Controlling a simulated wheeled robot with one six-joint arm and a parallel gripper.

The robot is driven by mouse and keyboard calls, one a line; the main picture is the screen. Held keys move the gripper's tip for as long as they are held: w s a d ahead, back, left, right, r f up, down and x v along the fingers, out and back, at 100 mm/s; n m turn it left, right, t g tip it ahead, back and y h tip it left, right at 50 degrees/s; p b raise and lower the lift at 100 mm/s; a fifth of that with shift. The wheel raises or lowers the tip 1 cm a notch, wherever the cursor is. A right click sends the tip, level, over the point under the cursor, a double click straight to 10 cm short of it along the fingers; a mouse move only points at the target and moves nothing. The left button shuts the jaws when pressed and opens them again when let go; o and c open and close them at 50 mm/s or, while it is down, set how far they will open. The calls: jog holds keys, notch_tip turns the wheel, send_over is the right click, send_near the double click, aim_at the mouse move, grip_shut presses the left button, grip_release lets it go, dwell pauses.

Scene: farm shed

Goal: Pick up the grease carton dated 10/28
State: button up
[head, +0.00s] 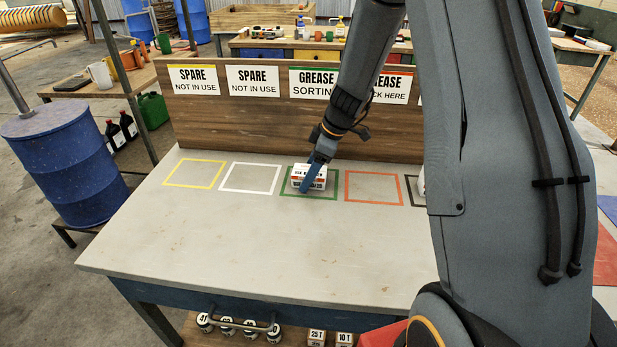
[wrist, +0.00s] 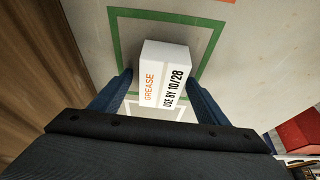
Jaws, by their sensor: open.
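The grease carton (wrist: 163,75) is a small white box in the wrist view, printed "GREASE" in orange and "USE BY 10/28" in black. It stands inside the green square outline (wrist: 117,40) on the table. My gripper (wrist: 163,82) is open, with one blue finger on each side of the carton's near part. I cannot tell whether either finger touches it. In the head view the carton (head: 309,174) shows in the green outline, partly covered by my gripper (head: 311,178), which reaches down to it from above.
The grey table (head: 240,245) is clear in front of the outlines. A wooden board (head: 240,125) with signs rises behind the carton. An empty orange-red outline (head: 374,202) lies to the right, white (head: 250,191) and yellow (head: 194,187) ones to the left. A white item is partly hidden behind my arm.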

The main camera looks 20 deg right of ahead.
jog(key=shift+f+b, duration=0.15)
jog(key=shift+b, duration=0.15)
jog(key=c, duration=1.2)
jog(key=shift+r+p, duration=0.2)
jog(key=shift+p, duration=0.15)
